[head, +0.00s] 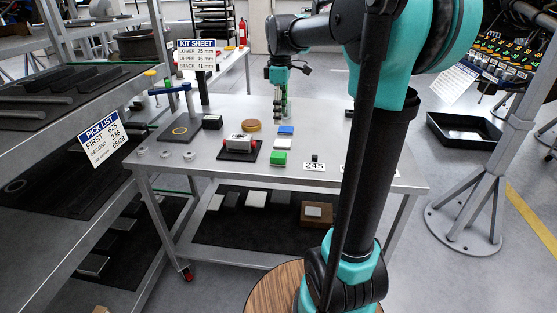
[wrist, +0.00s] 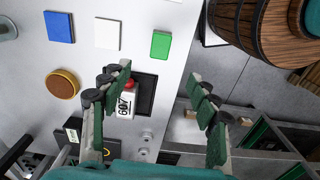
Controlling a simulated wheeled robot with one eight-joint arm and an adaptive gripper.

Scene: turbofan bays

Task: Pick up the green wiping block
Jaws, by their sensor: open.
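The green wiping block (head: 278,158) lies on the grey metal table near its front edge, in front of a white block (head: 282,143) and a blue block (head: 286,129). In the wrist view the green block (wrist: 160,45) lies ahead of my fingers, above the gap between them in the picture. The white block (wrist: 107,33) and blue block (wrist: 59,27) are to its left there. My gripper (wrist: 160,76) is open with nothing between its fingers. In the head view my gripper (head: 282,110) hangs above the table, behind the three blocks and apart from the green one.
A small number card (head: 314,166) stands right of the green block. Several small metal rings lie at the table's left front.

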